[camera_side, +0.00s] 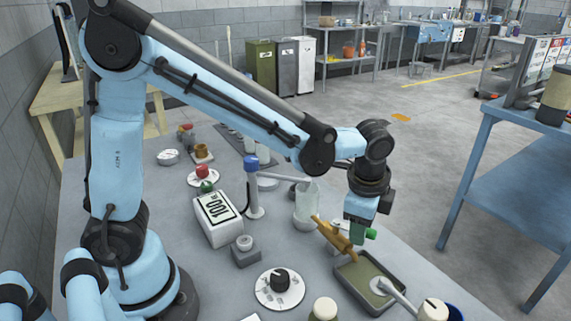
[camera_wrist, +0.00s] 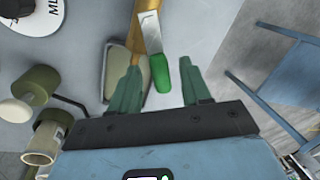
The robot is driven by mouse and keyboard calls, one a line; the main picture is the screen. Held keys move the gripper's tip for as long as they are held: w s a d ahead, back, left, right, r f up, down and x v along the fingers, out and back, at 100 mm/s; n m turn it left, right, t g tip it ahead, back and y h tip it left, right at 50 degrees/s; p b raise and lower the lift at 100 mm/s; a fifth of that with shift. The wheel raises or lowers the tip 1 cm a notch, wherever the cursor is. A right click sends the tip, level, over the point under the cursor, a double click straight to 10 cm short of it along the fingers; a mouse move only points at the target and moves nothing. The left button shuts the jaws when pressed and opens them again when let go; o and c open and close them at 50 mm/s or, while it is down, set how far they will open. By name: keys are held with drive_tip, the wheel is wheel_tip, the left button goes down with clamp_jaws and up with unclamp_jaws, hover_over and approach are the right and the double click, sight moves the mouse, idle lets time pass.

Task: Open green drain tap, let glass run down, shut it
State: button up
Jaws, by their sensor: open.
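The green tap handle (camera_wrist: 160,74) sits between the tips of my open gripper (camera_wrist: 158,66) in the wrist view, with a gap on each side. In the side view the green handle (camera_side: 371,234) shows at the right of my gripper (camera_side: 358,232), which points down over the brass drain pipe (camera_side: 333,237). The brass pipe (camera_wrist: 151,38) also shows in the wrist view, next to a pale strip leading to the handle. A clear glass cylinder (camera_side: 307,207) stands behind the pipe. Its level cannot be made out.
A round dial with a black knob (camera_side: 280,284) and a white box marked 100 (camera_side: 217,217) stand to the left. Jars stand at the front edge.

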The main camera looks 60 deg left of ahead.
clamp_jaws()
idle(0.3)
drive_tip(key=shift+s+m, duration=0.1)
drive_tip(key=shift+m, duration=0.2)
drive_tip(key=shift+s+d+m+h, duration=0.15)
drive_tip(key=shift+s+m, duration=0.25)
drive_tip(key=shift+m, duration=0.45)
drive_tip(key=shift+s+m+h, duration=0.2)
drive_tip(key=shift+s+m, duration=0.15)
drive_tip(key=shift+m, duration=0.55)
drive_tip(key=shift+s+d+m+h, duration=0.15)
drive_tip(key=shift+s+m, duration=0.25)
drive_tip(key=shift+m, duration=0.45)
drive_tip(key=shift+a, duration=0.1)
unclamp_jaws()
